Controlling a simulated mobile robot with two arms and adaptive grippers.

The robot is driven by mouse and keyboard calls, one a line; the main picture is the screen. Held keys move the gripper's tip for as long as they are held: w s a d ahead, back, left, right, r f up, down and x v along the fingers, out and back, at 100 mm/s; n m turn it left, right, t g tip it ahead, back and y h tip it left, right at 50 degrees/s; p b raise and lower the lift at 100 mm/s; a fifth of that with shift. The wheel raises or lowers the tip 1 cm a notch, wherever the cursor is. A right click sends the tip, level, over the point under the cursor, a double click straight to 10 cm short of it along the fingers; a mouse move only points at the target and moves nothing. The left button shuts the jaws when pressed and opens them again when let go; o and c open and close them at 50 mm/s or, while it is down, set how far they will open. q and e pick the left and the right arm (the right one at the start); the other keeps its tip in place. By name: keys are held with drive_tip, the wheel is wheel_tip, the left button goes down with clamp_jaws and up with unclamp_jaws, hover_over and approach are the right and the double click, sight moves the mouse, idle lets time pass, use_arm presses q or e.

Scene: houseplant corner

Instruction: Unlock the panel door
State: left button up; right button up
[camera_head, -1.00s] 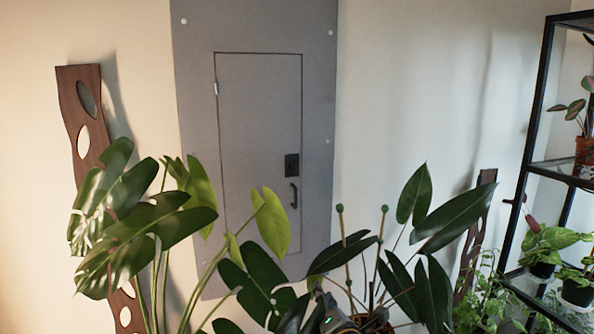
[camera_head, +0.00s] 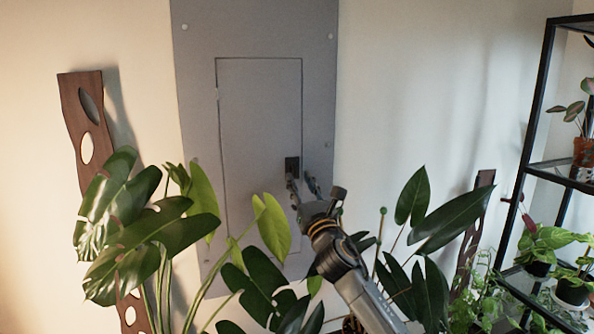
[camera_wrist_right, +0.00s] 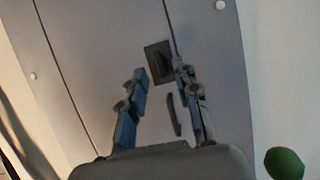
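The grey panel door (camera_head: 255,130) is closed in its grey frame on the wall. A dark latch plate (camera_head: 292,167) sits at the door's right edge; in the right wrist view the dark latch plate (camera_wrist_right: 159,62) has a raised knob. Below it, the dark curved handle (camera_wrist_right: 173,114) shows between my fingers in the wrist view; in the head view my gripper mostly covers it. My right gripper (camera_head: 304,188) is open, its fingers pointing up just below the latch. In the wrist view the right gripper (camera_wrist_right: 160,80) has its fingertips spread either side of the latch plate; contact is unclear. My left gripper is out of view.
A large leafy plant (camera_head: 150,225) rises in front of the panel at left. Another dark-leaved plant (camera_head: 430,240) stands at right beside my arm. A black shelf (camera_head: 541,100) with potted plants is at far right. A wooden board (camera_head: 88,130) leans at left.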

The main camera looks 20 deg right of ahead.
sight(295, 171)
drive_tip(key=shift+x, duration=1.5)
drive_tip(key=c, duration=0.6)
drive_tip(key=shift+s, duration=0.1)
clamp_jaws()
drive_tip(key=shift+r, duration=0.1)
